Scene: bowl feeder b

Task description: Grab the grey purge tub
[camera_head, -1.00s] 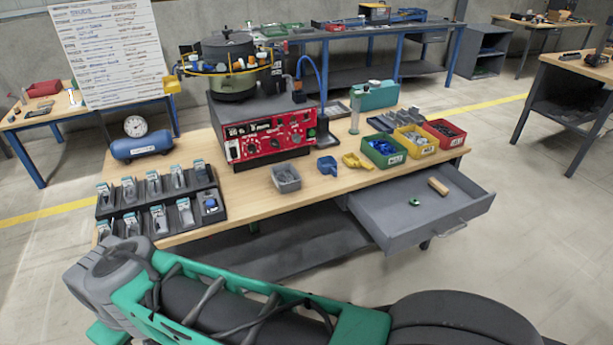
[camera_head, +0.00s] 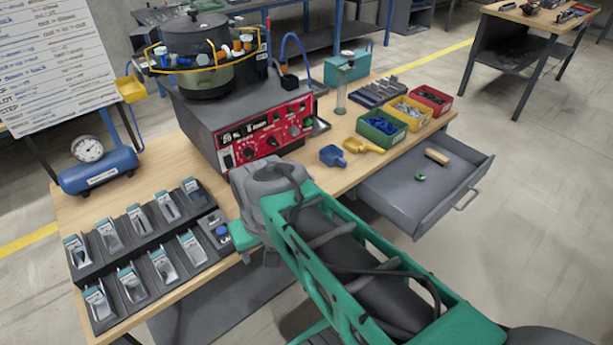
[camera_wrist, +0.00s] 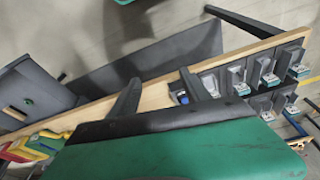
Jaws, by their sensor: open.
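The grey tub stood near the front edge of the workbench (camera_head: 345,178), below the red control panel, in the earlier head view. It is not visible now; my arm's end covers that area in the head view. In the wrist view I cannot make the tub out either. My gripper (camera_wrist: 158,75) shows in the wrist view as two dark fingers spread apart with nothing between them. The fingers are over the bench's front edge, beside the rack end with a blue button (camera_wrist: 183,98).
A black rack (camera_head: 150,245) of packets fills the bench's left front. A red-fronted feeder base (camera_head: 262,136) stands behind. Blue and yellow scoops (camera_head: 333,156) and coloured bins (camera_head: 382,129) are to the right. An open grey drawer (camera_head: 405,190) juts out at the front right.

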